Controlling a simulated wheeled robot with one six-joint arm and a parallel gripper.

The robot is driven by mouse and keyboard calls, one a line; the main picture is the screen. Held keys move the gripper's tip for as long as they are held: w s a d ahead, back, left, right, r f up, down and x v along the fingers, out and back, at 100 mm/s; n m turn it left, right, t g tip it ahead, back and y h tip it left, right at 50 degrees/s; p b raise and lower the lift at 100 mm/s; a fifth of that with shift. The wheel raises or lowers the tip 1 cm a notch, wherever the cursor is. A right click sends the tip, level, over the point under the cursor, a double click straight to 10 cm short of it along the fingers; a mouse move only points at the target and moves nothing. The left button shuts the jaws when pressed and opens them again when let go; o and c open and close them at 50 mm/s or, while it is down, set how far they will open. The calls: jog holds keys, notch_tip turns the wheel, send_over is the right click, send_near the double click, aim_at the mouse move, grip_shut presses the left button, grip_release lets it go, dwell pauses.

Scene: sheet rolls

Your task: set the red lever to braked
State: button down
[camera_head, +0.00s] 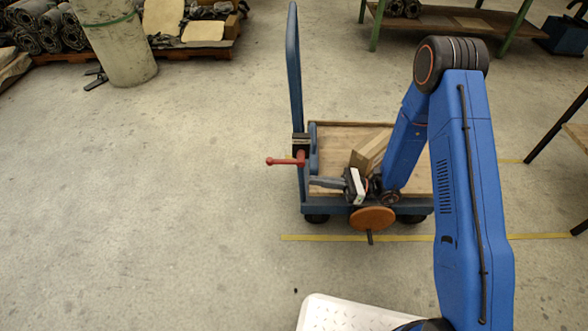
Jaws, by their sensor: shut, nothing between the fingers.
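The red lever (285,161) sits on a dark bracket low on the cart's blue upright, at the cart's left end. It points left, roughly level, with a round knob at its tip. My gripper (313,182) reaches in from the right over the near left part of the cart. Its grey fingers point left and look shut and empty. The fingertips are a little below and right of the lever's pivot in the picture, and I see no contact with the lever. The cart (332,136) has a blue frame and a wooden deck.
A cardboard box (370,148) lies on the deck behind my wrist. An orange disc (372,218) is at the cart's near side. The floor left of the cart is clear. A pale cylinder (118,45), rolls and a pallet stand at the back left; a green-legged bench (440,20) stands behind.

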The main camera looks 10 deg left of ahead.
jog(key=f, duration=0.1)
jog(key=w+f+m+t, duration=0.1)
jog(key=f, duration=0.1)
jog(key=shift+m+t+y, duration=0.3)
jog(key=shift+a, duration=0.15)
jog(key=s+a+r, duration=0.1)
jog(key=a+r, duration=0.5)
jog(key=a, duration=0.3)
jog(key=shift+a+r, duration=0.15)
jog(key=shift+a, duration=0.15)
